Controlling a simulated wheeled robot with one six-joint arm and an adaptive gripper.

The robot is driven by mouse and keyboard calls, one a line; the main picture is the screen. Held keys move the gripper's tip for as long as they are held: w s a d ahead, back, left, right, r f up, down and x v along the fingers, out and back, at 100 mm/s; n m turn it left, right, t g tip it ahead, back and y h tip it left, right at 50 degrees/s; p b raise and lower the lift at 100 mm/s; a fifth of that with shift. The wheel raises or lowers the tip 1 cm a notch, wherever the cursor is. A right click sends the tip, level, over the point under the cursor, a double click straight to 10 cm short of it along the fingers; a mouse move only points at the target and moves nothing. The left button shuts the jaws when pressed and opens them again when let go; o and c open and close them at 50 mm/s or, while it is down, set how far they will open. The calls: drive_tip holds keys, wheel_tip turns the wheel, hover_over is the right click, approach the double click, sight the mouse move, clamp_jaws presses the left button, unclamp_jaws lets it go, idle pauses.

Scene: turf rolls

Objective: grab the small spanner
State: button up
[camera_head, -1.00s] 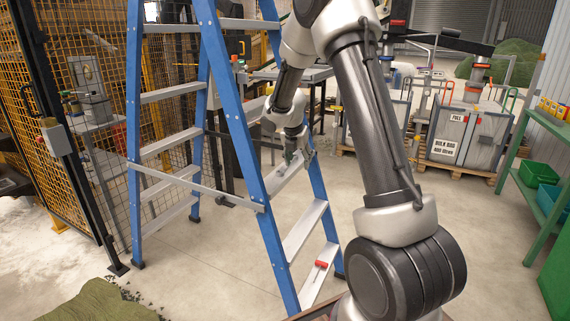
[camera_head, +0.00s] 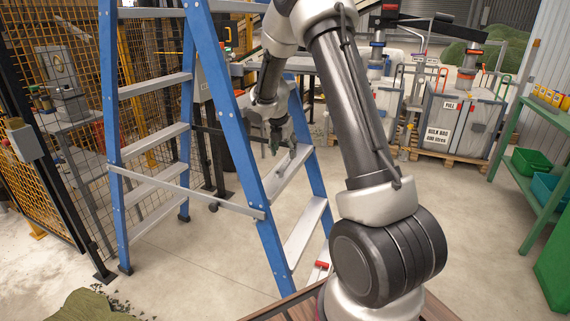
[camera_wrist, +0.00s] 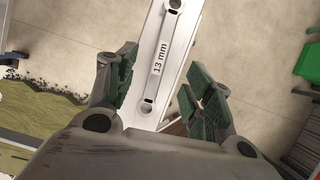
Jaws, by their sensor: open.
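In the wrist view a slim pale metal strip (camera_wrist: 160,57) marked "13 mm" runs up the middle, with a dark hole near each end. It looks like the small spanner lying on a ladder tread, but grey on grey blurs its outline. My gripper (camera_wrist: 158,92) is open, with one green-padded finger on each side of the strip. The fingers look empty; their height above it cannot be told. In the head view my gripper (camera_head: 278,142) hangs over the upper part of a ladder tread (camera_head: 283,178). The spanner cannot be made out there.
The blue stepladder (camera_head: 235,130) stands close around my gripper, its rails on both sides. A red-ended object (camera_head: 321,265) lies on a lower tread. A yellow mesh fence (camera_head: 60,160) stands left. A green shelf (camera_head: 540,195) is at right, with open floor before it.

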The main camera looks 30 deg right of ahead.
sight(287, 162)
drive_tip(key=x, duration=0.6)
drive_tip(key=shift+w+d, duration=0.1)
drive_tip(key=shift+d, duration=0.05)
clamp_jaws()
